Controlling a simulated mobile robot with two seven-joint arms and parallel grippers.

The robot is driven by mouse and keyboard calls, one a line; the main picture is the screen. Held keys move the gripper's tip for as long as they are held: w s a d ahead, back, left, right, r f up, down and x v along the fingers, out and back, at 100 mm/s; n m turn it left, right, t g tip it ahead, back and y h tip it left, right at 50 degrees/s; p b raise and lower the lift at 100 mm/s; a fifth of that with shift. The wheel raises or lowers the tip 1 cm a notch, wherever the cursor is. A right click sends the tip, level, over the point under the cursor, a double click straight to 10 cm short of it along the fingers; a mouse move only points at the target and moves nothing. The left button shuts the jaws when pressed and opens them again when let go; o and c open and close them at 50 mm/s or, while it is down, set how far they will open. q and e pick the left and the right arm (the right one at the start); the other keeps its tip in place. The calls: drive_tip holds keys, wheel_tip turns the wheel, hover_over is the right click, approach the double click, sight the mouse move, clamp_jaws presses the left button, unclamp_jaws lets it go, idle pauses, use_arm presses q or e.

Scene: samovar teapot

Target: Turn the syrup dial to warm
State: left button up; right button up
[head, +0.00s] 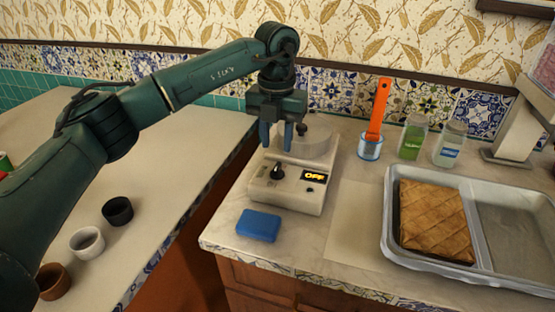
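My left gripper (276,140) points down above the rear left of the warmer, behind and above the dial. Its two blue fingers are apart with nothing visible between them. The fingers do not appear to touch the dial. My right gripper is not in view.
A blue block (258,225) lies before the warmer. To the right are an orange-handled brush in a cup (369,148), two jars (412,138) and a metal tray (389,225) with pastry (435,220). Several small cups (87,242) stand on the left counter.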

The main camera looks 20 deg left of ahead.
sight(277, 166)
use_arm(q)
wheel_tip(277, 166, down, 6)
drive_tip(key=shift+f, duration=0.2)
clamp_jaws()
idle(0.4)
